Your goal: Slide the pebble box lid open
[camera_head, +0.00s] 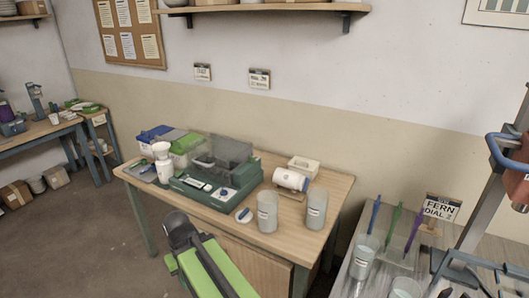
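No box in view is clearly marked as the pebble box. A clear box with a blue lid (154,133) and one with a bright green lid (187,144) stand side by side at the back left of the wooden table (333,203). A small cream box (303,166) sits at its back right. I cannot tell which of these is the pebble box, or whether pebbles lie inside. My green and black arm reaches in at the bottom centre, in front of the table. My gripper's fingers cannot be made out at its dark end, apart from all the boxes.
A dark green device with a raised clear cover (228,153) fills the table's middle. Two clear beakers (267,211) (316,207) stand near the front right edge. A grey bench (350,289) is at right.

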